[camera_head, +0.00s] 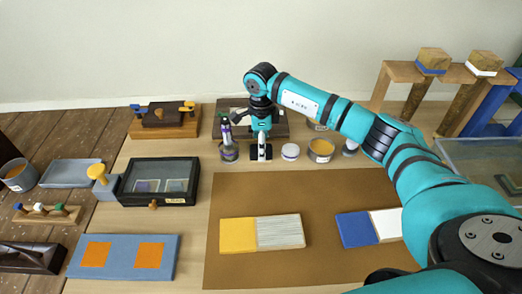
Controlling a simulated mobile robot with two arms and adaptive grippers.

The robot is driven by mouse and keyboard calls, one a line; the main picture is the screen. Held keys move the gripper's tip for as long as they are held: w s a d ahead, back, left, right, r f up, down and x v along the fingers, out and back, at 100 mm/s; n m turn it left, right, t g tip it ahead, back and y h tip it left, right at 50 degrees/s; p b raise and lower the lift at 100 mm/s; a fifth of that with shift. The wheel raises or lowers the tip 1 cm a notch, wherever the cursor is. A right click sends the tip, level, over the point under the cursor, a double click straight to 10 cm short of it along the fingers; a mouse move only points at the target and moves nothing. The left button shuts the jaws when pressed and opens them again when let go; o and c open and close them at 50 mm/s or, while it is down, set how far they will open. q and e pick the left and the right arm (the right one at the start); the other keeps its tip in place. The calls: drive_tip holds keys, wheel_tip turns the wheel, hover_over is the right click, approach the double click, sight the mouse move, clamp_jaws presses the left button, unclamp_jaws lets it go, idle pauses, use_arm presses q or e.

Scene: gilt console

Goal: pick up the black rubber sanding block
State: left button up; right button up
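A dark, glossy block with a hollowed top (30,258) lies at the lower left, cut by the picture's edge. It may be the black rubber sanding block, but I cannot tell for sure. My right arm reaches in from the right across the table. My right gripper (261,153) points down at the back middle, beside a small jar holding brushes (229,152) and far from the dark block. Its fingers are too small to tell whether they are open or shut. My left gripper is not in view.
A glass-lidded black box (160,181) and a blue board with orange squares (122,257) stand left. A brown mat (320,190) holds painted sample boards. A white-lidded pot (290,151) and an open tin (321,150) stand near my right gripper. Wooden trestles (421,75) stand back right.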

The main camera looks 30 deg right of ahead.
drive_tip(key=shift+f, duration=1.4)
drive_tip(key=c, duration=1.3)
drive_tip(key=shift+w+r, duration=0.1)
drive_tip(key=shift+r, duration=0.1)
drive_tip(key=shift+r, duration=0.2)
drive_tip(key=r, duration=0.1)
drive_tip(key=r+b, duration=0.1)
drive_tip(key=shift+s+a+r, duration=0.15)
drive_tip(key=shift+s+r, duration=0.2)
drive_tip(key=shift+s, duration=0.05)
drive_tip(key=s+a+b, duration=0.1)
drive_tip(key=s+a, duration=0.1)
drive_tip(key=s, duration=0.2)
drive_tip(key=s+a+r+b, duration=0.1)
drive_tip(key=s+a, duration=0.1)
drive_tip(key=s, duration=0.3)
drive_tip(key=s+a, duration=0.2)
drive_tip(key=s, duration=0.3)
drive_tip(key=shift+a+r+b, duration=0.15)
drive_tip(key=shift+r+b, duration=0.15)
drive_tip(key=shift+b, duration=0.1)
